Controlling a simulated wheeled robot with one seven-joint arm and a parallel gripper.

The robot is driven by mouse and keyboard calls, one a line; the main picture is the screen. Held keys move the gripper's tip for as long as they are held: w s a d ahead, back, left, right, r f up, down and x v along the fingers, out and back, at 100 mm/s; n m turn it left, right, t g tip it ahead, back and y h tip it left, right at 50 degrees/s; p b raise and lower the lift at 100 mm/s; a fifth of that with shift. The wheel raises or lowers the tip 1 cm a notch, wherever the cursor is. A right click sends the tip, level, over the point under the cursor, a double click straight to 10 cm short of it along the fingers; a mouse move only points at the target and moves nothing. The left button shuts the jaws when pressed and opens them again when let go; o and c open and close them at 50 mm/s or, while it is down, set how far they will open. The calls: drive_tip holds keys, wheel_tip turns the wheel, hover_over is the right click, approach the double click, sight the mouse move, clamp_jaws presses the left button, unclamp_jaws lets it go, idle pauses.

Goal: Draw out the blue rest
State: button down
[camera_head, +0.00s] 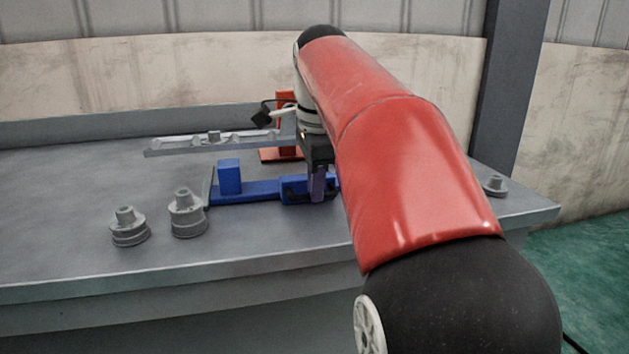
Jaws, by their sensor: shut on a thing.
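The blue rest (243,191) lies on the grey bench. It has a low flat base, an upright block at its left end and a thicker block at its right. My gripper (317,186) points down at the thicker right-hand part and is shut on it. My red arm hides what lies to the right of the gripper, and the exact finger contact is hard to see.
A red rest (282,153) stands behind, partly hidden by my wrist. A long grey bar (200,143) extends left from near it. Two grey stepped parts (129,230) (187,216) stand at front left; another (495,186) is near the right edge. The front middle is clear.

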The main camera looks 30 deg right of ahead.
drive_tip(key=c, duration=1.5)
unclamp_jaws()
drive_tip(key=r, duration=0.2)
drive_tip(key=r+p, duration=0.1)
drive_tip(key=r, duration=0.2)
drive_tip(key=s+r+p, duration=0.1)
drive_tip(key=r, duration=0.1)
drive_tip(key=shift+s+a+r, duration=0.1)
drive_tip(key=shift+a+r, duration=0.05)
drive_tip(key=shift+r, duration=0.2)
